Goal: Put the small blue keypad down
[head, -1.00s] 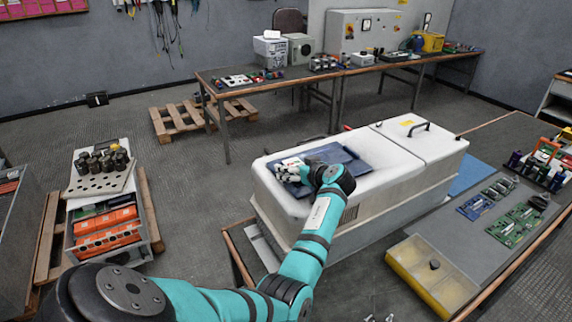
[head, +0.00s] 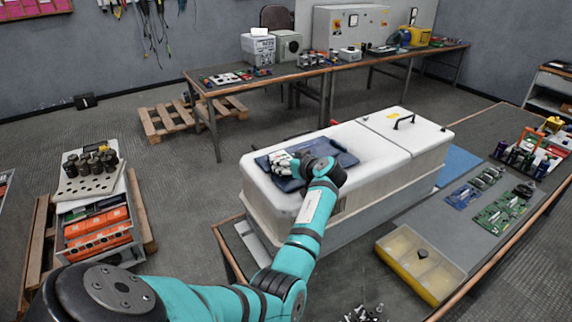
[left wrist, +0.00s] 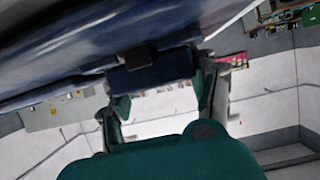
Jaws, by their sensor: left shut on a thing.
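My left gripper (head: 281,163) is low over the near left part of a flat dark blue panel (head: 346,159) on top of the white machine. In the left wrist view my left gripper (left wrist: 157,82) is shut on a dark blue block (left wrist: 152,70), which looks like the small blue keypad. A wider dark blue surface fills the upper left of that view, right beside the block. I cannot tell whether they touch. In the head view the keypad cannot be made out clearly behind the hand. My right gripper is not in view.
The white machine (head: 395,146) has a black handle (head: 403,121) on its far part. A bench at right holds circuit boards (head: 500,212) and a yellow divided tray (head: 420,266). A cart with orange bins (head: 98,230) stands at left. Open floor lies behind the machine.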

